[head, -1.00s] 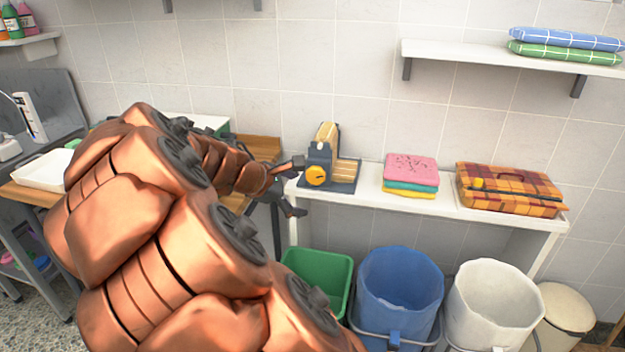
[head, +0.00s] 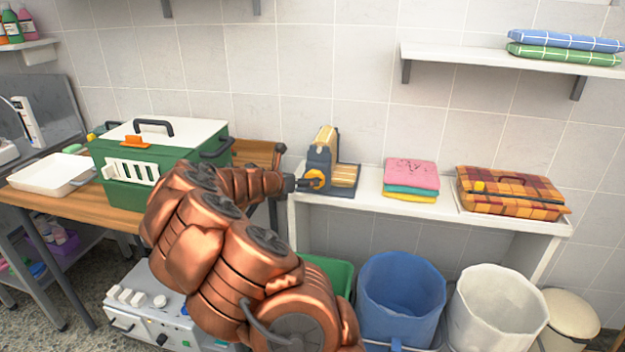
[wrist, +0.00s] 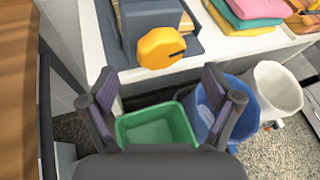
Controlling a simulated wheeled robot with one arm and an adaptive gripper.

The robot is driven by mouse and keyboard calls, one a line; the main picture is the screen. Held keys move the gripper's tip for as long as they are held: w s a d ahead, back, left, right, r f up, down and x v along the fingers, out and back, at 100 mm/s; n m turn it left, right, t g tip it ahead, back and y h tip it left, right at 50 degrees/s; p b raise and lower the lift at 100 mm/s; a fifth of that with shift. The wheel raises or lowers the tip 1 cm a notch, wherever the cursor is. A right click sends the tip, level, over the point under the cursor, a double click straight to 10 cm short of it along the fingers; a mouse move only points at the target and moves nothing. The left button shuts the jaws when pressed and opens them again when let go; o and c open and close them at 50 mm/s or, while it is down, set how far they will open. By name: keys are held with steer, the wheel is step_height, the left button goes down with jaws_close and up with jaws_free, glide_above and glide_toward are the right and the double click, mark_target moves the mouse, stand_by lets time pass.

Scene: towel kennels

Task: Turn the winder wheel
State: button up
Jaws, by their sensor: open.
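The winder (head: 326,165) stands on the left end of the white bench, a dark grey-blue body with a tan roll. Its orange-yellow wheel (head: 315,181) faces the front and is partly covered by my gripper in the head view. In the wrist view the whole wheel (wrist: 161,47) shows, with a dark slot at its right side. My gripper (wrist: 163,92) is open and empty, its two fingers spread wide. In that view the wheel lies beyond the fingertips, roughly centred between them. I cannot tell whether they touch. In the head view my gripper (head: 298,184) is at the wheel's left.
Folded towels (head: 410,176) and a plaid case (head: 510,187) sit further right on the white bench (head: 370,204). Green, blue and white bins stand below it. A green carrier (head: 122,180) stands on the wooden table at left.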

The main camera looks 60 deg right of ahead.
steer(key=shift+x, duration=2.8)
steer(key=c, duration=1.1)
steer(key=shift+c, duration=0.2)
